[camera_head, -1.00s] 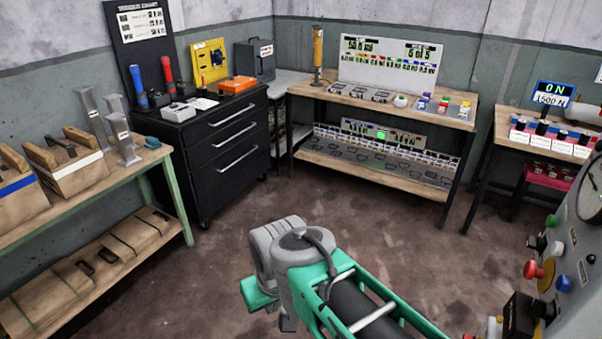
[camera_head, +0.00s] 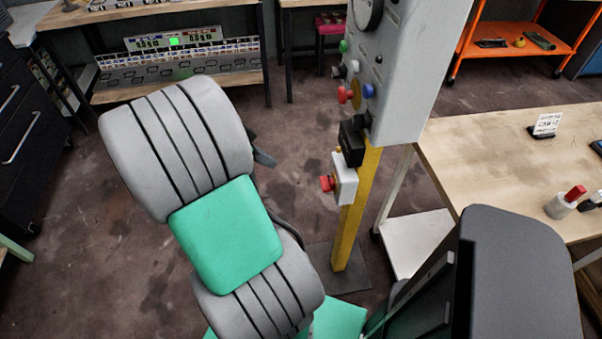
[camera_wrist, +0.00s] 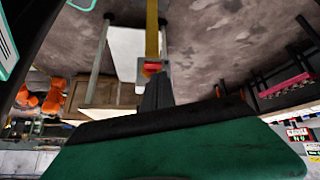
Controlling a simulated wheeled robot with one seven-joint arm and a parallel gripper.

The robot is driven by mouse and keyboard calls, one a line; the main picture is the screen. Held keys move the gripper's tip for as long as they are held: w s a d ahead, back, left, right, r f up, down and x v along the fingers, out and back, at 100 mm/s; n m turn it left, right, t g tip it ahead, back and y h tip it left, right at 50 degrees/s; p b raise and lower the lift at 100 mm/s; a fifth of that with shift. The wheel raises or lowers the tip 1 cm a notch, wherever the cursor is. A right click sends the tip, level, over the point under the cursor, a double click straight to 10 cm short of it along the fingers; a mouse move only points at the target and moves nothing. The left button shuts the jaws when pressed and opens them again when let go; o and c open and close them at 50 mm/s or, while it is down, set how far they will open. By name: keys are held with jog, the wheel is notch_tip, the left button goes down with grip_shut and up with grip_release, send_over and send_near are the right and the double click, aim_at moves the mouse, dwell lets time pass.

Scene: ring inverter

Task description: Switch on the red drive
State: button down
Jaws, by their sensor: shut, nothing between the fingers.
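My gripper (camera_wrist: 156,92) shows in the wrist view as a narrow dark shape, with its fingers together and nothing between them. In the head view my arm hides most of it. A grey control panel (camera_head: 405,75) stands on a yellow post (camera_head: 353,225) to the right of my arm. It carries a green button (camera_head: 343,46), a red button (camera_head: 343,95) and a blue button (camera_head: 368,90). Lower on the post is a light box with a red knob (camera_head: 326,183), which also shows in the wrist view (camera_wrist: 153,67) beyond my gripper. I cannot tell which thing is the red drive.
A wooden table (camera_head: 470,140) stands right of the post, with a white lower shelf (camera_head: 415,240). An orange cart (camera_head: 530,40) is behind it. A bench with a display board (camera_head: 180,65) stands at the back left. Bare floor (camera_head: 300,115) lies between bench and post.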

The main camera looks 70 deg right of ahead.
jog(key=s+d+m+g, duration=0.2)
jog(key=s+d+m, duration=0.15)
jog(key=s, duration=0.25)
send_over(327, 187)
jog(key=w+a, duration=0.2)
jog(key=w, duration=0.1)
notch_tip(327, 187, down, 7)
jog(key=shift+m, duration=0.45)
jog(key=f, duration=0.4)
jog(key=shift+s+d+f, duration=0.2)
jog(key=shift+s+f, duration=0.05)
jog(key=shift+f, duration=0.1)
